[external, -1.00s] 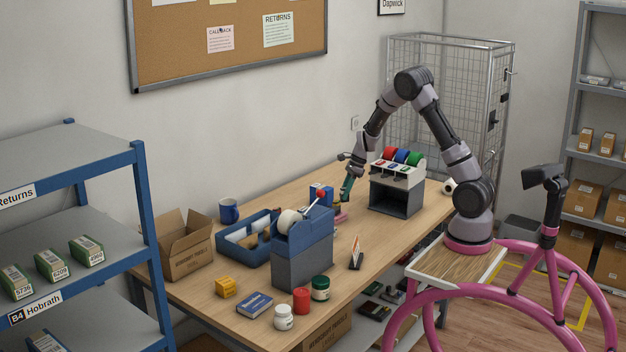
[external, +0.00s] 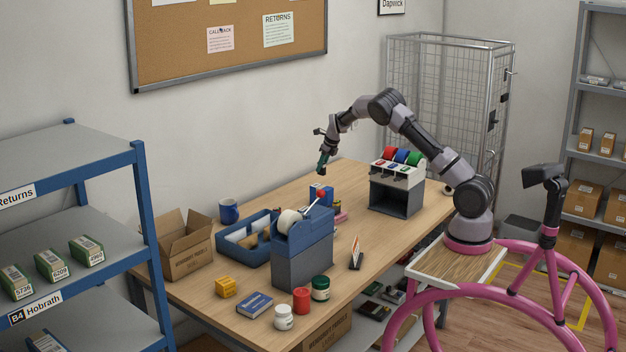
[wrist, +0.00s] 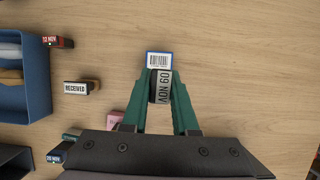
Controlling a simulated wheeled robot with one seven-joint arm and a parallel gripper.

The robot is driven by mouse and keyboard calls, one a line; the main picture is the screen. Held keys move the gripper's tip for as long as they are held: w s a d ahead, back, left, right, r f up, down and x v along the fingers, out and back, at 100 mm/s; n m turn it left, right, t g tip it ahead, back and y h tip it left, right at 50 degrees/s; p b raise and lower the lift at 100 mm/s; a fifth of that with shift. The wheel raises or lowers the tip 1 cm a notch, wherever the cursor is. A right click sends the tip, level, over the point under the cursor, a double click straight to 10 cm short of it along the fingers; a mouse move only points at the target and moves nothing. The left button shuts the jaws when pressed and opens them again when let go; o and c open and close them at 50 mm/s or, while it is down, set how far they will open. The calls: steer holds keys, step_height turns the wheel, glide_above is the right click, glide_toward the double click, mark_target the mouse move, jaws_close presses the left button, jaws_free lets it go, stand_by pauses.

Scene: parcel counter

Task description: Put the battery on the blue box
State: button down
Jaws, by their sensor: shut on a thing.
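In the external view my gripper (external: 322,166) is raised above the table. A blue box (wrist: 159,55) with a white barcode label lies just beyond the fingertips in the wrist view. The held block overlaps its near edge in the picture, and the gap between them is hidden. In the external view the blue box (external: 327,196) stands behind the tape dispenser, below my gripper.
A blue tray (wrist: 38,85) is at the left, with a "RECEIVED" stamp (wrist: 82,87) beside it. A pink item (wrist: 114,118) is left of my fingers. The tape dispenser (external: 303,250) and rack of coloured rolls (external: 397,185) stand on the table. Table right of the box is clear.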

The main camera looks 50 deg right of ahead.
mark_target(322, 175)
steer(key=shift+f, duration=2.8)
steer(key=c, duration=0.7)
jaws_free()
steer(key=shift+f, duration=0.15)
